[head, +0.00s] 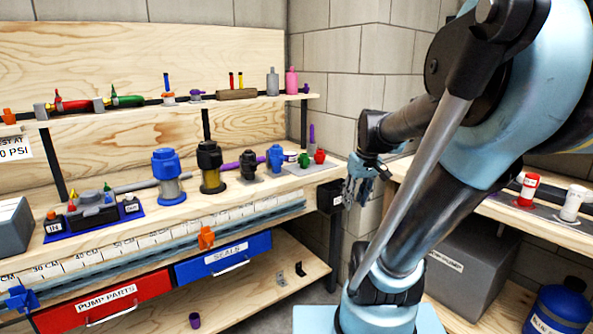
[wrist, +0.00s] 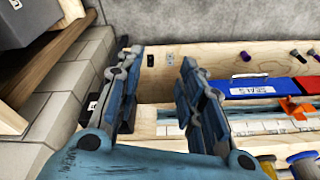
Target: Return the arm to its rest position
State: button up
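My gripper (head: 358,184) hangs in front of the gap between the left workbench and the right shelf in the head view, fingers pointing down and to the left. In the wrist view, my gripper (wrist: 160,90) has its two fingers well apart with nothing between them. Past the fingertips lies the bench's wooden lower shelf (wrist: 215,90). My arm (head: 440,215) is folded at the right of the head view, its base on the floor side at the bottom.
The left workbench (head: 290,183) holds pumps, including a blue one (head: 168,178), and a black box (head: 328,196) at its right end. Red (head: 105,300) and blue (head: 222,258) drawers sit below.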

jog(key=s+f+m+h, duration=0.1)
jog(key=s+f+m, duration=0.2)
jog(key=s+f, duration=0.5)
jog(key=s, duration=0.4)
jog(key=shift+d+f, duration=0.4)
jog(key=shift+w+f, duration=0.2)
jog(key=shift+w, duration=0.25)
jog(key=shift+a, duration=0.15)
